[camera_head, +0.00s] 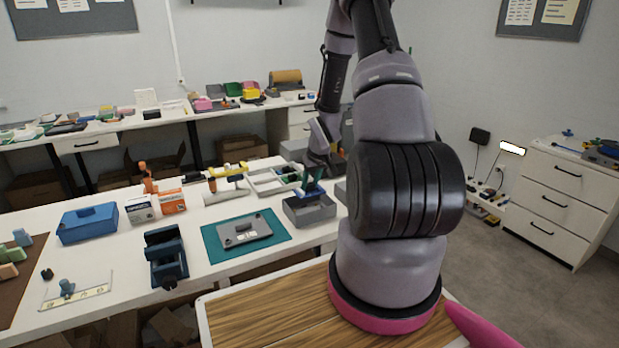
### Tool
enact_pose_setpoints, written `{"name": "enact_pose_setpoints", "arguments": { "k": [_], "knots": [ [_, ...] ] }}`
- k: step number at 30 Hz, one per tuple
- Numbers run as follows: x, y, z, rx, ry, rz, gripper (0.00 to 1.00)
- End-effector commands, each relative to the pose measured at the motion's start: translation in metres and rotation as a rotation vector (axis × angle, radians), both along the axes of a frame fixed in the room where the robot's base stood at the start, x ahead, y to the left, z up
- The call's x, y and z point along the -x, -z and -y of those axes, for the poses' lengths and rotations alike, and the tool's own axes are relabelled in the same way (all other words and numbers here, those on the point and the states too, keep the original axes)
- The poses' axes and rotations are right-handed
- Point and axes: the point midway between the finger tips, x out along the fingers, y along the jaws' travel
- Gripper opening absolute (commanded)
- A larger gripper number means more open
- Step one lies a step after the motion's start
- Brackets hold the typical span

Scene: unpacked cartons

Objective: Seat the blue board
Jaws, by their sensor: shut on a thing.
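The blue board (311,187) shows as a small, dark blue-green piece, tilted, at the top of a grey open box (309,212) near the right end of the white table. My gripper (318,172) is just above it, shut on the board's upper end. The view is too small to tell whether the board's lower edge is inside the box or only above it. Part of my gripper and wrist is hidden behind my own arm.
Left of the box, a grey device (243,231) lies on a teal mat (278,227). Behind it are a white divided tray (264,186) and a yellow-handled tool (228,170). A dark vise-like holder (165,256) and blue case (88,223) stand farther left.

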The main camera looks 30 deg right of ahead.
Motion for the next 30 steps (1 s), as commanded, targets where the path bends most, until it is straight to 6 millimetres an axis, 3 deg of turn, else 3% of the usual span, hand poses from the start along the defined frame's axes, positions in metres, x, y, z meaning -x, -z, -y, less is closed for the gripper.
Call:
{"name": "enact_pose_setpoints", "arguments": {
  "k": [5,30],
  "knots": [
    [0.0,0.019,0.0,0.0,-0.001,-0.002,0.0],
    [0.0,0.019,0.0,0.001,-0.001,0.0,0.0]
  ]
}}
